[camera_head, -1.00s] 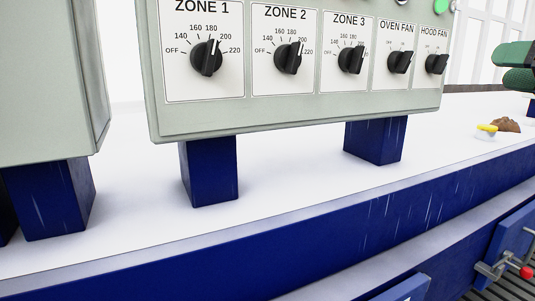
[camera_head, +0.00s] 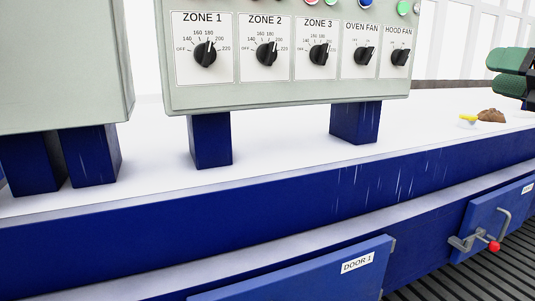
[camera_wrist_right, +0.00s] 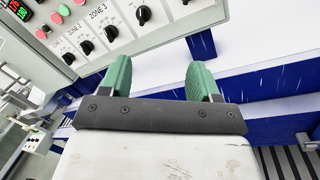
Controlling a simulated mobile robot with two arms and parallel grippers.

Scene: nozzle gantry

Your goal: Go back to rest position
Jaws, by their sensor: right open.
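My right gripper (camera_head: 512,75) shows at the right edge of the head view, with green finger pads, cut off by the frame. In the right wrist view its two green fingers (camera_wrist_right: 158,82) stand wide apart with nothing between them. It is clear of the control panel (camera_head: 290,95), a pale grey-green box with a row of black knobs on blue legs. My left gripper is not in view.
A white ledge (camera_head: 270,150) runs under the panel, with a yellow item (camera_head: 468,120) and a brown lump (camera_head: 491,115) at its right. Below are a blue door marked DOOR 1 (camera_head: 300,275) and a latch with a red knob (camera_head: 493,247). A grey-green cabinet (camera_head: 60,70) stands at left.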

